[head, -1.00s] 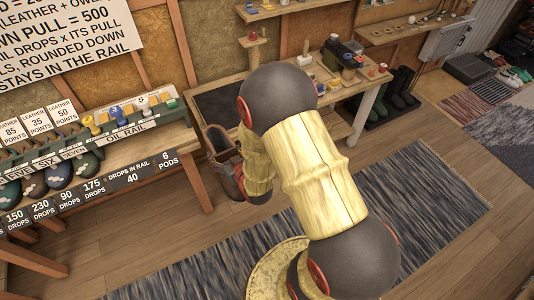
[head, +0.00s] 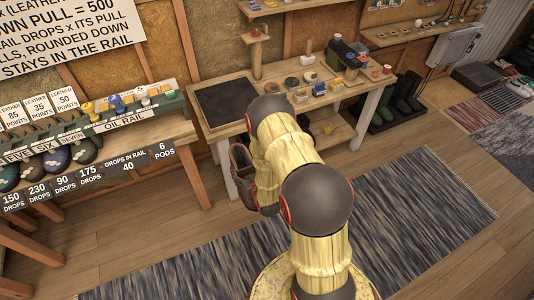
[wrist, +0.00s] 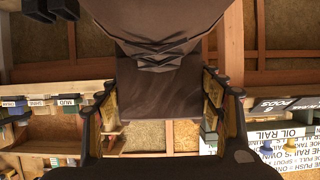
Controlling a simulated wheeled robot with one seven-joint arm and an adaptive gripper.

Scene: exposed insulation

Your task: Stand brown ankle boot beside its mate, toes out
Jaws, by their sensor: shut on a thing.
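A brown boot (head: 241,172) hangs from my gripper, low in front of the workbench's left leg; my arm hides part of it. In the wrist view the dark brown boot (wrist: 165,95) fills the space between the two fingers of my gripper (wrist: 160,88), which is shut on it. Its creased upper runs toward the top of that picture. In the head view the gripper is mostly behind my yellow-sleeved arm. A matching brown boot cannot be made out. Dark tall boots (head: 402,97) stand on a floor tray at the right.
The workbench (head: 210,125) has a dark mat (head: 226,98) and several small items on top. The oil rail bench (head: 150,140) is left of the held boot. A grey striped rug (head: 420,200) lies on the open floor. More footwear (head: 515,88) is at far right.

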